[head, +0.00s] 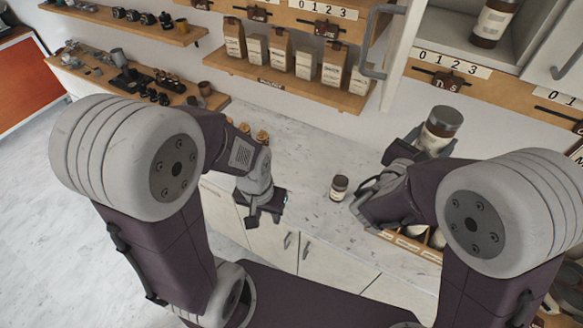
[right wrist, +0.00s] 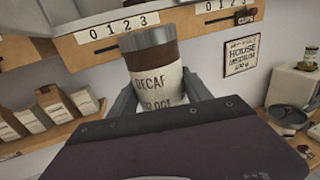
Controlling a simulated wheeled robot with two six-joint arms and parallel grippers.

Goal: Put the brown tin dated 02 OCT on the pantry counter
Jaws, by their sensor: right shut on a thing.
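A brown tin (head: 444,122) with a grey lid and a cream label is upright in my right gripper, above the counter; it also shows in the right wrist view (right wrist: 155,75). Its label reads "DECAF" with a partly hidden line ending in "OCT"; the day number is not clear. My right gripper (head: 428,146) is shut on this tin. The pale marble counter (head: 300,200) runs below. My left gripper (head: 264,208) hangs over the counter's front edge, with no object seen in it; its finger gap is unclear.
Another brown tin (head: 493,22) stands in an open cabinet at upper right. A shelf of bags (head: 290,85) hangs behind. A wooden box (head: 420,246) sits under my right arm.

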